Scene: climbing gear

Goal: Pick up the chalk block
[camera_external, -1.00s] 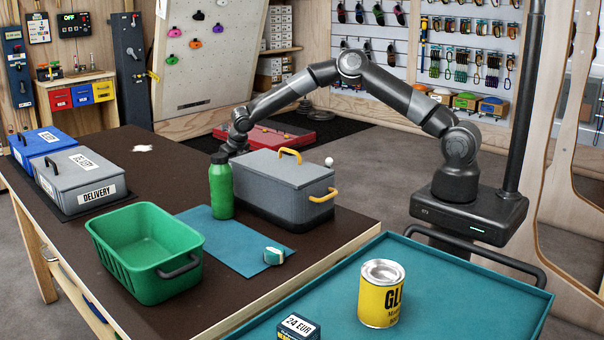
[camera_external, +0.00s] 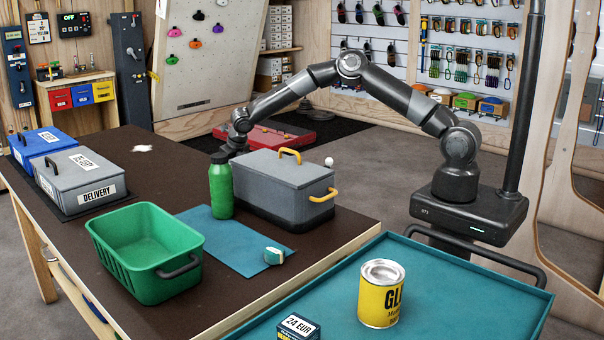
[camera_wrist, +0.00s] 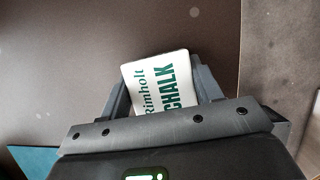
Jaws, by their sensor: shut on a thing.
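The chalk block (camera_wrist: 160,83) is white with green lettering that reads "Rimholt CHALK". In the wrist view it sits between the two fingers of my gripper (camera_wrist: 165,92), which is shut on it. In the external view my arm reaches over the far side of the table, and the wrist (camera_external: 232,145) shows behind the green bottle and the grey box. The fingers and the chalk block are hidden there. I cannot tell whether the block touches the table.
The green bottle (camera_external: 221,188) and grey lidded box (camera_external: 265,185) stand close in front of my gripper. A green crate (camera_external: 120,268), blue mat (camera_external: 225,240) and delivery boxes (camera_external: 85,182) are on the table (camera_external: 165,170).

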